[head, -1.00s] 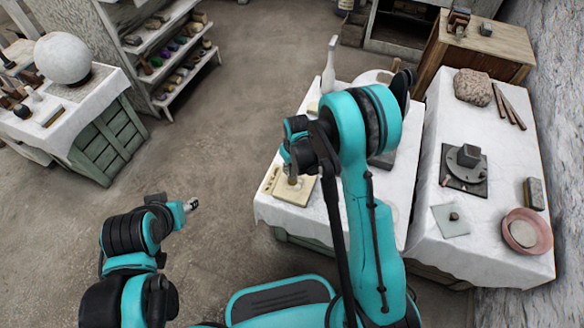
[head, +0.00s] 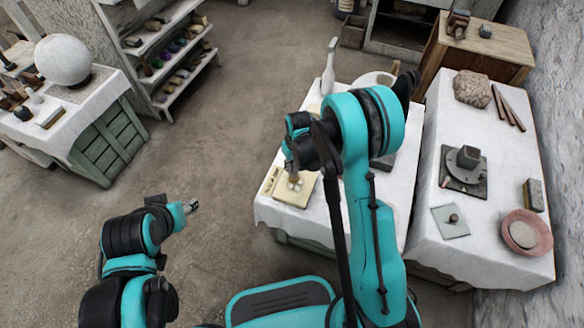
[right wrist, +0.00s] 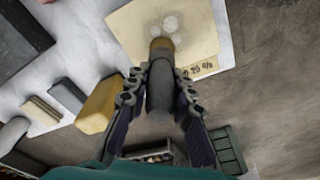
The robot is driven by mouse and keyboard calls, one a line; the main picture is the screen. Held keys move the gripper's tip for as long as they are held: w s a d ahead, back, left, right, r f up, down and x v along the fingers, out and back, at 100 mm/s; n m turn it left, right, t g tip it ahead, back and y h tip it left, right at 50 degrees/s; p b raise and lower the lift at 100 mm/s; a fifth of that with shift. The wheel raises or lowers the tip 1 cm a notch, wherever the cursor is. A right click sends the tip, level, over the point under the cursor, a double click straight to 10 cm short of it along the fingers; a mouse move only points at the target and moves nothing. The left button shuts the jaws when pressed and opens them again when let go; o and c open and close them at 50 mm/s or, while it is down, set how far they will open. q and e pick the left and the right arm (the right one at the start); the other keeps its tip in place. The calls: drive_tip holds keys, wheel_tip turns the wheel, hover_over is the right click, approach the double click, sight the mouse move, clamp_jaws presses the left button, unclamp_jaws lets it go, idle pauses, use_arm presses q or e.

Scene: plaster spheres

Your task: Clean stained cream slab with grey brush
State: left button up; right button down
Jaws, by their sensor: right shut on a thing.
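The cream slab (head: 284,196) lies flat near the front left of the white-clothed table, with several pale round spots on its face. In the right wrist view the slab (right wrist: 205,35) shows dark marks along its lower edge. My right gripper (head: 292,166) is over the slab. In the right wrist view my right gripper (right wrist: 160,98) is shut on the grey brush (right wrist: 160,88), whose tan tip points at the spots. I cannot tell whether the tip touches the slab. My left gripper (head: 191,206) hangs over the floor, away from the tables; its fingers are too small to read.
A yellow block (right wrist: 99,106) and a grey block (right wrist: 68,94) lie close beside the slab. A pale bottle (head: 329,68) stands at the table's back. A side table on the right holds a pink bowl (head: 510,244) and a turntable (head: 452,178).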

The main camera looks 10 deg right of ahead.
drive_tip(key=shift+f, duration=0.6)
idle(0.4)
drive_tip(key=shift+s+a, duration=0.45)
drive_tip(key=shift+s, duration=0.2)
drive_tip(key=shift+w, duration=0.1)
drive_tip(key=shift+w+d, duration=0.45)
drive_tip(key=shift+w, duration=0.15)
drive_tip(key=shift+w+d, duration=0.4)
drive_tip(key=shift+w, duration=0.2)
drive_tip(key=shift+s+a, duration=0.1)
drive_tip(key=shift+s, duration=0.05)
drive_tip(key=shift+s+a, duration=0.4)
drive_tip(key=shift+s, duration=0.2)
drive_tip(key=shift+s+a, duration=0.35)
drive_tip(key=shift+s, duration=0.2)
